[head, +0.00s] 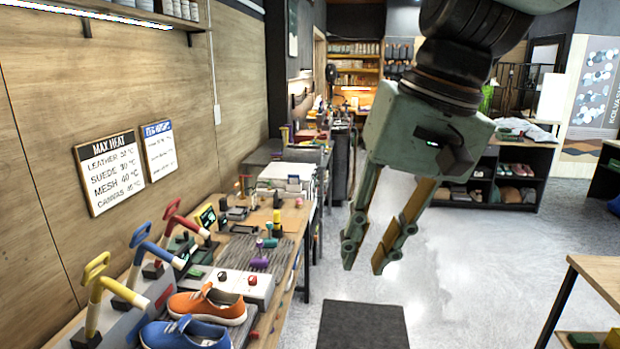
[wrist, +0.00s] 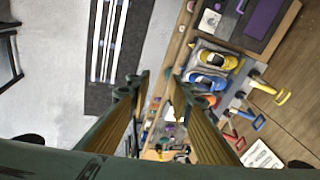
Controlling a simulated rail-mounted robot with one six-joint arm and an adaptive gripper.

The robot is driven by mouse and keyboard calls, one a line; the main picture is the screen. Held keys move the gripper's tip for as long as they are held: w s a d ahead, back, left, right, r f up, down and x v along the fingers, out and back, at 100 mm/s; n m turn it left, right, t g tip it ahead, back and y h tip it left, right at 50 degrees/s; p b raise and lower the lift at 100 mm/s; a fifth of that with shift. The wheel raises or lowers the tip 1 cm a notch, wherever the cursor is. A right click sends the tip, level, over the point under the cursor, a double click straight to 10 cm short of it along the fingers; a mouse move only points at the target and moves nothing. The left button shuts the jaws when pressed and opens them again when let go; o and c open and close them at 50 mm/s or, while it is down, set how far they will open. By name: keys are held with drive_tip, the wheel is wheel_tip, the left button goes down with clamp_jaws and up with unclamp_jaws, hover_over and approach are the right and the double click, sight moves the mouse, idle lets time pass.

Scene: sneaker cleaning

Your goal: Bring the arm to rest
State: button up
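My gripper (head: 363,266) hangs from my arm in the right half of the head view, fingers pointing down, over the open floor right of the workbench. Its two fingers stand apart with a gap and nothing between them. The wrist view shows both fingers too (wrist: 154,78), with the gap empty. The gripper touches nothing that I can see.
The workbench (head: 292,249) along the left wall holds an orange sneaker (head: 208,306), a blue sneaker (head: 185,335) and upright coloured handles. A yellow sneaker (wrist: 218,57) shows in the wrist view. A dark mat (head: 362,327) lies on the floor. A wooden table (head: 598,270) stands right.

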drive_tip(key=s+d+f+t+h+b, duration=0.1)
drive_tip(key=s+d+f+b, duration=0.1)
drive_tip(key=s+d+f, duration=0.3)
drive_tip(key=s+d+f+t+h+b, duration=0.1)
drive_tip(key=s+d+f+b, duration=0.2)
drive_tip(key=s, duration=0.8)
drive_tip(key=d+f, duration=0.2)
drive_tip(key=d, duration=0.2)
drive_tip(key=shift+s+d+f+h, duration=0.3)
drive_tip(key=shift+s+h, duration=0.1)
